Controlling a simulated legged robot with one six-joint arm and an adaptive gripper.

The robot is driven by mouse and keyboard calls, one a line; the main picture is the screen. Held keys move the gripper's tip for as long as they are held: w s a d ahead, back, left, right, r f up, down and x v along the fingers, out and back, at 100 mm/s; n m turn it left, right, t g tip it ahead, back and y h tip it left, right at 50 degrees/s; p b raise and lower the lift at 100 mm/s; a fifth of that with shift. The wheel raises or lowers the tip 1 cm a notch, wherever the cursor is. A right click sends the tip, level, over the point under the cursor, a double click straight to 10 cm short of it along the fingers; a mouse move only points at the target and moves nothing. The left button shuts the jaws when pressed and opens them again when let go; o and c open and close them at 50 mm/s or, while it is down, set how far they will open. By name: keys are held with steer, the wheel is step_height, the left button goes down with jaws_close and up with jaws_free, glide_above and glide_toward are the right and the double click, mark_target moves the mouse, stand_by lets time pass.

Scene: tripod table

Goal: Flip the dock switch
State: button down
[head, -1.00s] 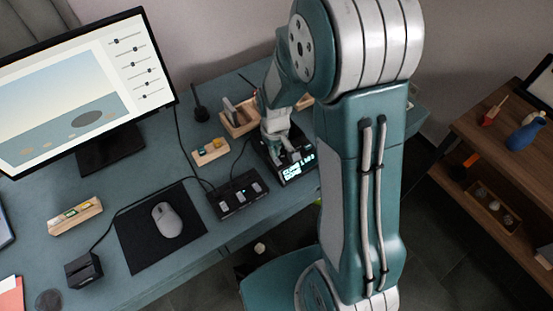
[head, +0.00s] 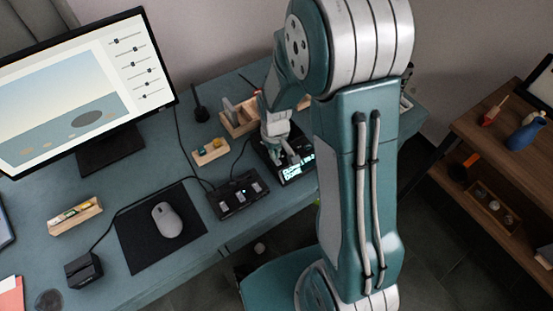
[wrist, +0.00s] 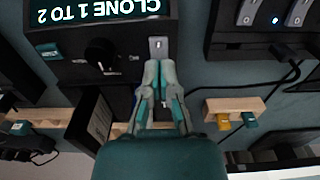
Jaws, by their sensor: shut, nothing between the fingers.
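The black dock (head: 268,168) stands on the desk at the right, partly hidden by my arm. Its lit display (head: 297,168) shows text. In the wrist view the display (wrist: 95,12) reads "CLONE 1 TO 2" upside down. On the dock's panel are a round black knob (wrist: 100,55) and a small metal switch plate (wrist: 158,47). My gripper (wrist: 160,66) is shut and empty, its fingertips just below the switch plate. I cannot tell whether they touch it. The switch's position is unclear. In the head view my gripper (head: 293,157) is over the dock.
A black box with several pale keys (head: 238,195) sits left of the dock. Wooden holders (head: 211,151) stand behind. A mouse (head: 167,219) on a black mat, a monitor (head: 110,155) and cables lie further left. The desk (head: 140,160) has bare patches between them.

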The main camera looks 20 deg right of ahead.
steer(key=shift+f, duration=0.2)
steer(key=shift+r, duration=3.5)
steer(key=shift+r, duration=0.2)
steer(key=s+r+m+t, duration=0.3)
steer(key=s+r+t, duration=0.2)
steer(key=s+r, duration=1.1)
steer(key=shift+r+t, duration=0.3)
steer(key=shift+r, duration=1.4)
